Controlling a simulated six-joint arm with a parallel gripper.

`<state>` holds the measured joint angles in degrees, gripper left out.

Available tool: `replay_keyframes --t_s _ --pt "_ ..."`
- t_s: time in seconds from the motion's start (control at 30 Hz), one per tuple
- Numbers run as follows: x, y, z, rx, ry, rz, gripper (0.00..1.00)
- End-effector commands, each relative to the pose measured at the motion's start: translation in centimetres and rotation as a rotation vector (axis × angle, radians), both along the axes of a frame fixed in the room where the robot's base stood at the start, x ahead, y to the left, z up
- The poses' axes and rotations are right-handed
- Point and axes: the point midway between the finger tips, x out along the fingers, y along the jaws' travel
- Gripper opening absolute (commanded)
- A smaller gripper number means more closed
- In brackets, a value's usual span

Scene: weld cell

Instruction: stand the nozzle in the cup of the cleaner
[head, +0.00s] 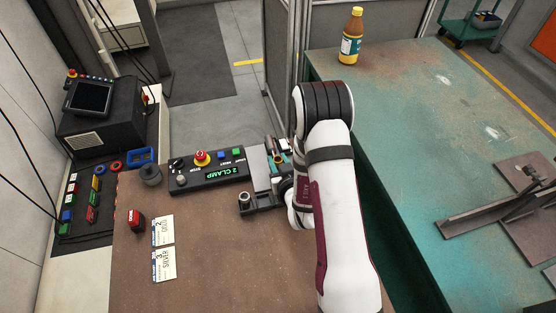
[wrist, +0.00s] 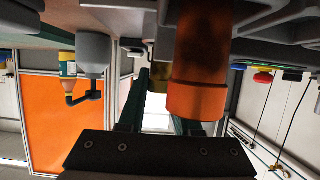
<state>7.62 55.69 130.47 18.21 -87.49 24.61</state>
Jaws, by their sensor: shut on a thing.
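My gripper shows in the wrist view (wrist: 158,125), its two dark green fingers reaching up from a black mount. Its jaws are shut on a brass-coloured nozzle (wrist: 157,80), mostly hidden by a blackened copper cylinder (wrist: 200,85) that stands closer to the camera, in front of the right finger. In the head view my arm hides most of the gripper; a bit of teal shows beside the forearm. A dark fixture with a small round socket (head: 244,197) sits left of the arm; I cannot tell whether it is the cleaner's cup.
A control box (head: 209,171) with a red button and a "2 CLAMP" display stands left of the gripper. A bottle (head: 351,36) stands on the green table. The bench front is clear.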

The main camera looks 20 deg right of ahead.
Motion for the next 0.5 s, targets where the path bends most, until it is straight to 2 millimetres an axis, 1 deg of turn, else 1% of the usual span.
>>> replay_keyframes --t_s 0.07,0.1,0.23,0.27,0.5 --pt "0.01 -0.01 -0.24 0.0 0.0 0.0 0.0" --pt "0.02 -0.02 -0.22 0.0 0.0 0.0 0.38" --pt "0.01 -0.01 -0.2 0.0 0.0 0.0 0.61" --pt "0.01 -0.01 -0.2 0.0 0.0 0.0 0.63" --pt "0.01 -0.01 -0.12 0.0 0.0 0.0 0.63"
